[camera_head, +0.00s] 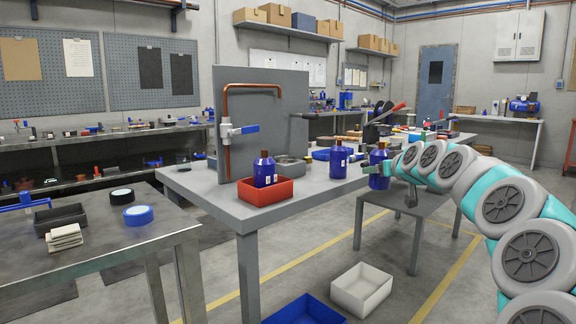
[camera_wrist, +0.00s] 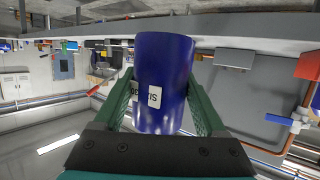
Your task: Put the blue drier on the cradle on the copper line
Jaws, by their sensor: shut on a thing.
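A white fitting with a blue lever (camera_head: 240,130) is on this line. I cannot make out a separate cradle.
A similar blue bottle (camera_head: 264,171) stands in a red tray (camera_head: 279,191), and another (camera_head: 338,160) stands on the grey table (camera_head: 310,197) between tray and gripper. White (camera_head: 362,290) and blue bins (camera_head: 303,312) are on the floor.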

